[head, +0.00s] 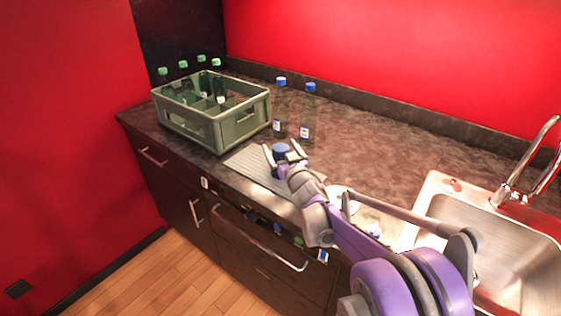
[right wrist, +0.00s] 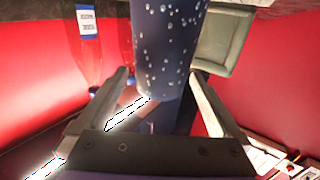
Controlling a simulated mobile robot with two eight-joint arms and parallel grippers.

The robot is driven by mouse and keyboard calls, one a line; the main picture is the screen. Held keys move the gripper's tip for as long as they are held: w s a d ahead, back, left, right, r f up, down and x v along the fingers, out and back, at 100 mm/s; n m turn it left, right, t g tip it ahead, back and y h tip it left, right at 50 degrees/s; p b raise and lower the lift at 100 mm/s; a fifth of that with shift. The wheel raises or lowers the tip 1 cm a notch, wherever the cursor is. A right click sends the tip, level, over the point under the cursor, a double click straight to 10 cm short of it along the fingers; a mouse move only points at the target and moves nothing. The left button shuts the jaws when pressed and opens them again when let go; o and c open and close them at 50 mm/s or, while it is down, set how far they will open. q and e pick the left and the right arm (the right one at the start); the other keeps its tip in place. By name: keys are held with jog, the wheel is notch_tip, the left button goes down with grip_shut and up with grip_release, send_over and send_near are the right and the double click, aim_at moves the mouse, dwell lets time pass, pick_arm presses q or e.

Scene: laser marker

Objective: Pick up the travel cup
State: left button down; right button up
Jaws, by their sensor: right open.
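The travel cup (head: 281,148) is dark blue and stands by the grey ribbed mat on the counter; only its top shows past my right gripper in the head view. In the right wrist view the cup (right wrist: 166,45) is dark blue with pale specks and lies between the two fingers. My right gripper (head: 283,156) is open, with one finger on each side of the cup. In the right wrist view the gripper (right wrist: 163,85) shows gaps between the fingers and the cup. My left gripper is not in view.
A green crate (head: 196,128) with several green-capped bottles stands to the left. Two blue-capped clear bottles (head: 280,108) (head: 308,115) stand just behind the cup. A steel sink (head: 440,200) with a tap is at the right. The counter between bottles and sink is mostly clear.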

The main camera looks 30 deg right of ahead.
jog(key=shift+c, duration=0.2)
grip_shut()
dwell(0.4)
